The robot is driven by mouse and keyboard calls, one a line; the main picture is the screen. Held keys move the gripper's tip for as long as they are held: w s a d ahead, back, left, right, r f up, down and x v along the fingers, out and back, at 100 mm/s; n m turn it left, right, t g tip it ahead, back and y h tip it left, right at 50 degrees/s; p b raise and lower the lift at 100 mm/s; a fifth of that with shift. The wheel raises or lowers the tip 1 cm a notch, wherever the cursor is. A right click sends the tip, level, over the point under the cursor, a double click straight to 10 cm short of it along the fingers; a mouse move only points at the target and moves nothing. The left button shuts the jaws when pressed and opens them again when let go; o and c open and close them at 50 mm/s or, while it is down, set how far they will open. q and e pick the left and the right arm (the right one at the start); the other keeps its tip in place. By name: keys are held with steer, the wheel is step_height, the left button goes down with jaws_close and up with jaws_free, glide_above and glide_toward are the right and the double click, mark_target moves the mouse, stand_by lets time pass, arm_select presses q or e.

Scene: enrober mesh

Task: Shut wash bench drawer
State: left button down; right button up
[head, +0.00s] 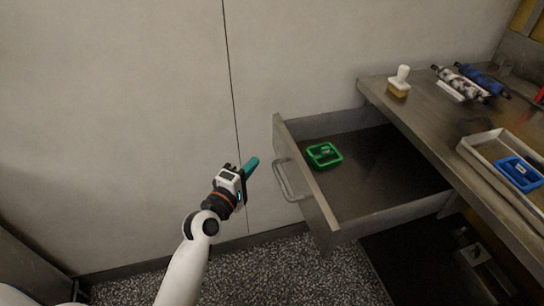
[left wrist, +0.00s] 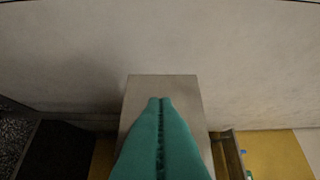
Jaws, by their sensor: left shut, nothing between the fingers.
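The wash bench drawer (head: 315,205) is pulled far out to the left from under the bench top, and a metal loop handle (head: 287,184) is on its front. A green tray-like item (head: 324,155) lies inside the drawer near its front. My left gripper (head: 252,164) is shut and empty, to the left of the drawer front and apart from it in the head view. In the left wrist view, the shut teal fingers (left wrist: 160,105) point toward a flat grey-brown panel (left wrist: 160,86), which seems to be the drawer front. My right gripper is not in view.
The bench top (head: 420,120) carries a brush (head: 399,82), rollers (head: 460,84) and a metal tray (head: 485,150) with a blue item (head: 519,174). A pale wall (head: 130,120) stands behind. The speckled floor (head: 270,275) is clear left of the drawer.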

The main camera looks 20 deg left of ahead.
arm_select(q)
steer(key=w+d, duration=0.1)
steer(key=w, duration=0.1)
steer(key=w+d, duration=0.2)
steer(key=shift+w, duration=0.2)
steer(key=shift+w+d, duration=0.25)
steer(key=shift+d, duration=0.2)
